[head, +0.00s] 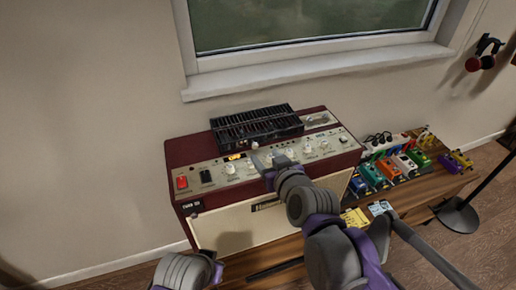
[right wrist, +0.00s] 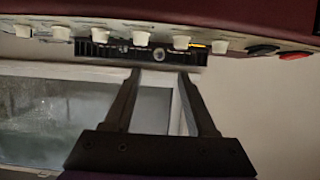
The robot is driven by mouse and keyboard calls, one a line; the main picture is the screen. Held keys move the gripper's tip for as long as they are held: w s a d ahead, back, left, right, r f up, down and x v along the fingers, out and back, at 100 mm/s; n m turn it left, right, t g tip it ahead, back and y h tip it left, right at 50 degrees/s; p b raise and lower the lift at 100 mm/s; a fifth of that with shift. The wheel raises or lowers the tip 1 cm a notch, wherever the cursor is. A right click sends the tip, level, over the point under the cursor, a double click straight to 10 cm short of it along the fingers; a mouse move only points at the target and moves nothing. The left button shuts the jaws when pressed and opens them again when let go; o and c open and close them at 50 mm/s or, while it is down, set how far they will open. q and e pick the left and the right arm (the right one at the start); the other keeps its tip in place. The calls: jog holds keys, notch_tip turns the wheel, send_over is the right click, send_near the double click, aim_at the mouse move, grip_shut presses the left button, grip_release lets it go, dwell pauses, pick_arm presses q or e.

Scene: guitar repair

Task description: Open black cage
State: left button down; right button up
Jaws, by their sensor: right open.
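The black cage (head: 257,122) is a slatted black box lying on top of the dark red amplifier (head: 190,150), toward its back. Its front edge also shows in the right wrist view (right wrist: 120,50), which looks upside down. The lid looks closed. My right gripper (head: 262,160) is over the amplifier's knob panel, just in front of the cage. In the right wrist view its two fingers (right wrist: 162,76) are apart with nothing between them, pointing toward the cage's front. I cannot tell whether they touch it. Only a link of my left arm shows at the bottom; its gripper is out of frame.
The amplifier's panel carries several white knobs (head: 282,161) and a red switch (head: 182,183). A window sill (head: 310,75) is on the wall behind. Colourful pedals (head: 390,167) stand on the wooden bench to the right. A stand base (head: 458,215) is on the floor at right.

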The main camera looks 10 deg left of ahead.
aim_at(256, 146)
jog(key=x, duration=0.7)
jog(key=shift+w+a+f, duration=0.15)
jog(key=shift+w, duration=0.15)
grip_shut()
dwell(1.1)
